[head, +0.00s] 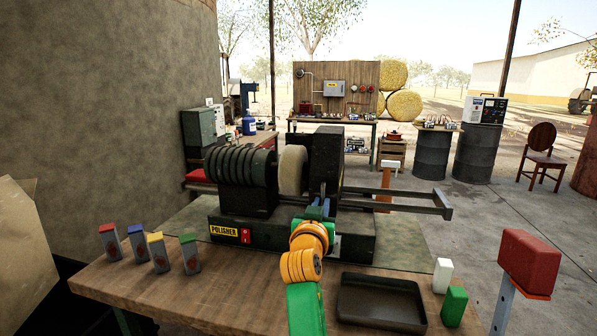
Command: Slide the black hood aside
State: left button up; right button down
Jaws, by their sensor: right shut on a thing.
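The black hood (326,158) is a dark upright box on the polisher (290,238), just right of the pale polishing wheel (292,170). The wheel shows bare between the hood and the ribbed black motor (240,167) on the left. Two dark rails (400,192) run out to the right from the hood. My right gripper (318,208), with blue fingers, reaches in from the front and is shut at the lower front of the hood. The exact grip point is small and partly hidden by my orange wrist. My left gripper is out of view.
On the wooden bench (200,290), several colour-topped blocks (150,252) stand at left. A black tray (381,302), a white block (442,275) and a green block (454,307) sit at right. The rails' right end is free.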

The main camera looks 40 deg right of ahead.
jog(key=s+d+p, duration=0.3)
jog(key=s+d, duration=0.2)
jog(key=s, duration=0.1)
jog(key=shift+s+d+p, duration=0.2)
jog(key=shift+p, duration=0.15)
jog(key=c, duration=0.8)
grip_release()
jog(key=shift+w+a, duration=0.1)
jog(key=p+v, duration=0.1)
jog(key=v, duration=0.8)
